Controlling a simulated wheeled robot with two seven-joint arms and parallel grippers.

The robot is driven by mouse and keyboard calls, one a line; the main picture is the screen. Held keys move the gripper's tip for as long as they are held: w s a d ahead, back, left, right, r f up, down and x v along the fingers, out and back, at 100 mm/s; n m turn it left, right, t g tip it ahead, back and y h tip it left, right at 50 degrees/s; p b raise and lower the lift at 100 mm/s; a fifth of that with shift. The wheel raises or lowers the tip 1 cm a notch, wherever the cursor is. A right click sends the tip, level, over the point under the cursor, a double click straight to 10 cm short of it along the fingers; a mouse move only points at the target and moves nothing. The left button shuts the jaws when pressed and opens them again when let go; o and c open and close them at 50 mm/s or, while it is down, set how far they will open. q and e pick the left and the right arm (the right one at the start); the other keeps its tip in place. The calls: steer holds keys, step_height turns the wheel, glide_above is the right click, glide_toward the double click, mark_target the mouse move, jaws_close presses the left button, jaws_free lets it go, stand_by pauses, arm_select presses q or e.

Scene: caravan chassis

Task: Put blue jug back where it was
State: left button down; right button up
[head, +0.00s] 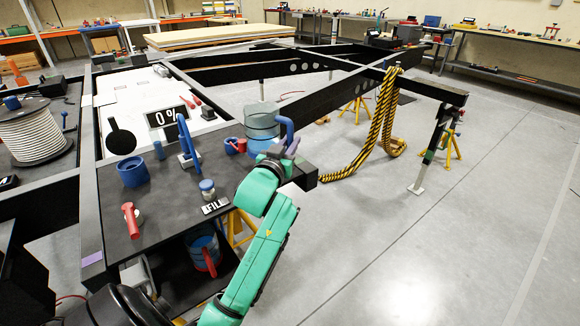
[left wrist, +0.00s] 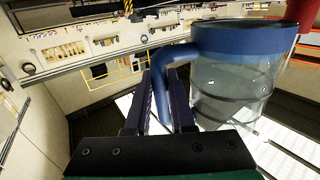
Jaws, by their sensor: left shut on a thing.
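The blue jug (head: 262,125) has a clear body, a blue band and a blue handle. It shows at the far right corner of the dark worktop (head: 165,195). My left gripper (head: 282,152) is shut on the jug's handle, to the right of its body. In the left wrist view the jug (left wrist: 236,75) fills the right side, and its handle (left wrist: 172,56) passes between the fingers of my left gripper (left wrist: 170,95). Whether the jug's base touches the worktop cannot be told. My right gripper is not in view.
A blue cup (head: 132,172), a tall blue tool (head: 184,137), a small jar (head: 207,189), a red-handled item (head: 130,222) and a FILL label (head: 215,207) are on the worktop. A blue container with a red handle (head: 203,250) sits below. Open floor lies right.

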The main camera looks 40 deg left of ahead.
arm_select(q)
step_height(320, 180, down, 5)
steer(key=shift+f+b, duration=0.15)
steer(key=shift+b, duration=0.45)
steer(key=shift+f, duration=0.2)
steer(key=shift+r, duration=0.1)
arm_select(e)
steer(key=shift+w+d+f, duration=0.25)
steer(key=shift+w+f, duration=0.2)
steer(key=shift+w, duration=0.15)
arm_select(q)
steer(key=c, duration=1.1)
jaws_free()
steer(key=shift+f, duration=0.2)
steer(key=shift+c, duration=0.2)
steer(key=o, duration=0.4)
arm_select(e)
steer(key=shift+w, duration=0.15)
arm_select(q)
steer(key=shift+r, duration=0.15)
